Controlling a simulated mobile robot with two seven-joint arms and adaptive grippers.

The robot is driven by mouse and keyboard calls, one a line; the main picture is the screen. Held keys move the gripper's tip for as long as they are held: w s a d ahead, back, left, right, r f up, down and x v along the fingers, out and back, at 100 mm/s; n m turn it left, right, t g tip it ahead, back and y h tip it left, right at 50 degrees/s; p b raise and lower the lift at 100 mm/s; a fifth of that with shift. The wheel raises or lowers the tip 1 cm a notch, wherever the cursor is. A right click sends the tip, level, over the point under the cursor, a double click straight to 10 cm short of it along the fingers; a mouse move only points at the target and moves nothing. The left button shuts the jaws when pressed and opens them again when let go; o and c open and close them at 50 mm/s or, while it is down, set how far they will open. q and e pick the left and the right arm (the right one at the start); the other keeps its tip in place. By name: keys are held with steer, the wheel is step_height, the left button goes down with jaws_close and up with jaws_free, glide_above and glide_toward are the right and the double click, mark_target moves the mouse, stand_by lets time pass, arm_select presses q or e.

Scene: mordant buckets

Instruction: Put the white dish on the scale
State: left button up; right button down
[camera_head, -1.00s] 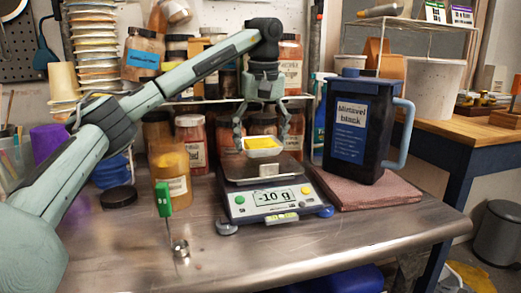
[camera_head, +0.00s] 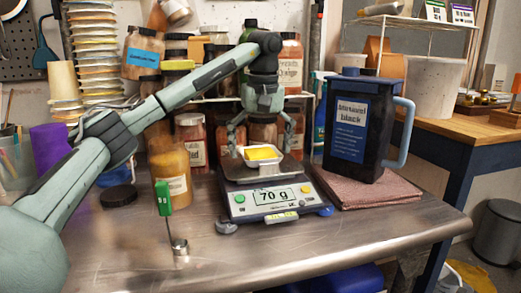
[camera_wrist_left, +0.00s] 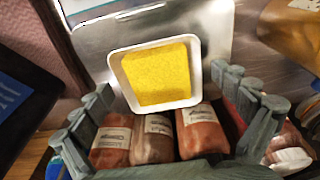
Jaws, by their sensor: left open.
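The scale's display reads 70 g. The fingers also show in the left wrist view (camera_wrist_left: 165,105). My right gripper is not in view.
Jars crowd behind.

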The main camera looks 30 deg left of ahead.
arm_select(q)
step_height(320, 180, up, 12)
steer(key=d, duration=0.1)
steer(key=shift+s, duration=0.45)
steer(key=shift+d+r, duration=0.1)
